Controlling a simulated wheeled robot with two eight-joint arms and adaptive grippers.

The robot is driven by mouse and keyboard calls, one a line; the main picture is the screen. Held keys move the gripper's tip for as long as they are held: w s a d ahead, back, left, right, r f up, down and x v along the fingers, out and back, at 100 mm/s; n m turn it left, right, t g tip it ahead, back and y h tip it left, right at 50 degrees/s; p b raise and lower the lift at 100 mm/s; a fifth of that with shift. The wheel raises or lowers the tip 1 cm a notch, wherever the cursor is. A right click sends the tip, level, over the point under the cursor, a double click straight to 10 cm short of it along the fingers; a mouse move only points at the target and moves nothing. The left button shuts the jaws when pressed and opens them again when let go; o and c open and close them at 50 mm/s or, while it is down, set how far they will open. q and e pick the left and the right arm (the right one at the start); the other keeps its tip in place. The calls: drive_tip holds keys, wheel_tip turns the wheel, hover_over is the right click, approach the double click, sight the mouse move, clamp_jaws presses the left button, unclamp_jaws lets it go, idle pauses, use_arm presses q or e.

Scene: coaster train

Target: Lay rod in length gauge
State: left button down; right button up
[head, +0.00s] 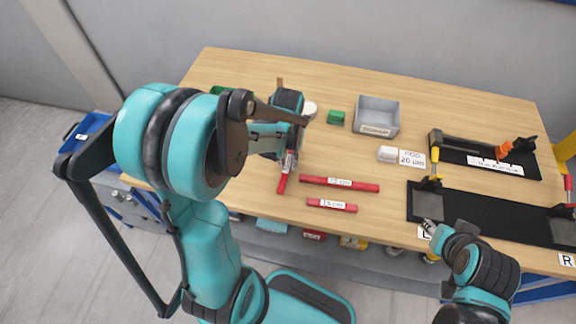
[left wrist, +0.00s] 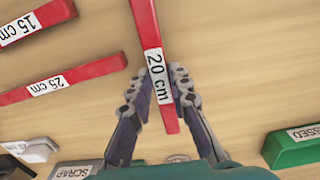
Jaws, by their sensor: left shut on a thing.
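My left gripper (head: 288,158) is shut on a red rod (head: 284,178) labelled 20 cm. The left wrist view shows this 20 cm rod (left wrist: 149,30) between the two fingers (left wrist: 160,85), gripped near one end. Whether it touches the table is unclear. Two black fixtures are at the right: a rear one (head: 460,157) with an orange part and a white label, and a larger front one (head: 480,215) with upright end pieces. I cannot read which is the length gauge. My right gripper (head: 430,227) is at the front fixture's left front corner; its jaws are too small to judge.
Red rods labelled 25 cm (head: 318,181) and 15 cm (head: 318,203) lie on the table. A card reading 20 cm (head: 412,158), a white block (head: 387,153), a grey scrap tray (head: 378,104) and a green block (head: 336,117) stand behind. A green bin (left wrist: 292,150) shows in the wrist view.

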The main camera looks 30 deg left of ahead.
use_arm(q)
drive_tip(key=shift+f, duration=1.05)
drive_tip(key=shift+f+b, duration=0.25)
drive_tip(key=shift+b, duration=0.2)
drive_tip(key=c, duration=1.4)
unclamp_jaws()
drive_tip(key=shift+r, duration=0.1)
